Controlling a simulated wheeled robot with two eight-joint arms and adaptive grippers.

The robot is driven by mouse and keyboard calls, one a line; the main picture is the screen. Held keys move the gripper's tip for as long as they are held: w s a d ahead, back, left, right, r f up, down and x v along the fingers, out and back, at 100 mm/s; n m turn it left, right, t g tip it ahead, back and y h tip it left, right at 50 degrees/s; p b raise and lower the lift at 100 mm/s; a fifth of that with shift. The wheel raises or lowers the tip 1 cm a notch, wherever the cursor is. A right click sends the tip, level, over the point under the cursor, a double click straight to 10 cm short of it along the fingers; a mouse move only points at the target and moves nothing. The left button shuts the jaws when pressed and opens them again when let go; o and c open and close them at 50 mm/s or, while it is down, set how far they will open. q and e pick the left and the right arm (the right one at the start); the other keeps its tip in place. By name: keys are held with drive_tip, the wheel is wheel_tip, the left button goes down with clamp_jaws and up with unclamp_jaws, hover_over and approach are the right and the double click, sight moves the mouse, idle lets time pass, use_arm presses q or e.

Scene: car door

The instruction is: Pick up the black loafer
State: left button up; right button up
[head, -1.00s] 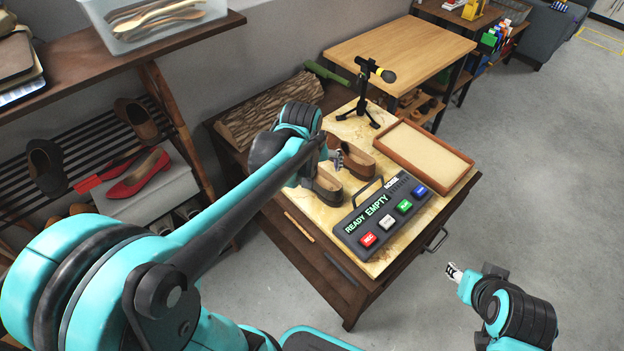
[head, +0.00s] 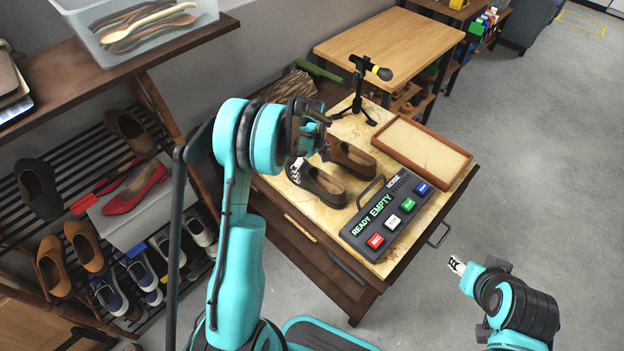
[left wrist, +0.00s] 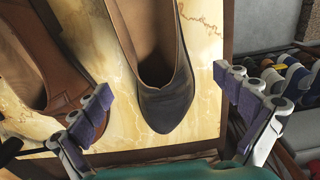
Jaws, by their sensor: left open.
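The black loafer (head: 327,188) lies on the pale marbled tabletop, beside a brown loafer (head: 353,158). My left gripper (head: 299,170) is low at the left end of the black loafer. In the left wrist view, the open left gripper (left wrist: 163,88) has one finger on each side of the dark end of the black loafer (left wrist: 166,108), with gaps showing on both sides. The brown loafer (left wrist: 75,60) is close to the left finger. My right gripper (head: 457,265) is away from the table at the lower right, too small to tell its opening.
The button box (head: 385,215) and a shallow wooden tray (head: 424,148) are to the right of the shoes. A small tripod (head: 362,90) stands behind them. A rack of other shoes (head: 85,245) is on the left. Open floor lies to the right.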

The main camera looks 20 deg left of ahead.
sight(311, 176)
use_arm(q)
wheel_tip(311, 176, down, 4)
drive_tip(key=shift+w+f+b, duration=0.15)
drive_tip(key=shift+b, duration=0.7)
drive_tip(key=shift+c, duration=0.6)
drive_tip(key=c, duration=1.5)
drive_tip(key=shift+r, duration=0.25)
